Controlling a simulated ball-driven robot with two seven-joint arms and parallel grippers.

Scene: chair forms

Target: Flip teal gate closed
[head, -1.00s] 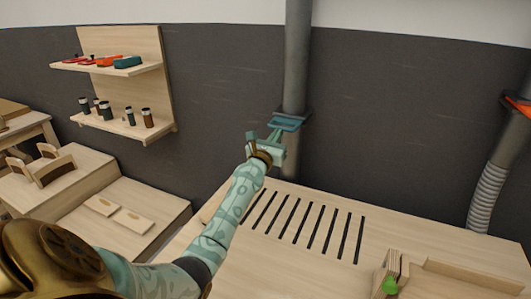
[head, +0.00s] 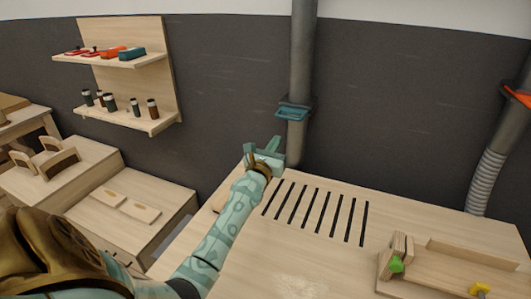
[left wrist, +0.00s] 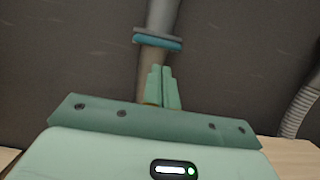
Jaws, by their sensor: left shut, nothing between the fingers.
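The teal gate (head: 293,113) is a flat teal plate with a loop-like outer edge, set in a dark collar on the grey vertical pipe behind the table. It also shows in the left wrist view (left wrist: 158,43) as a thin teal band around the pipe, beyond my fingers. My left gripper (head: 271,148) is below the gate and a little to its left, apart from it, over the back of the slotted table. In the left wrist view its two fingers (left wrist: 161,86) are together with nothing between them. My right gripper is out of view.
The slotted table (head: 400,215) holds a wooden fixture with a green part (head: 396,264) at the right. Another pipe with an orange gate (head: 519,97) stands at far right. A wall shelf (head: 118,60) with small items hangs at left. Air around the teal gate is clear.

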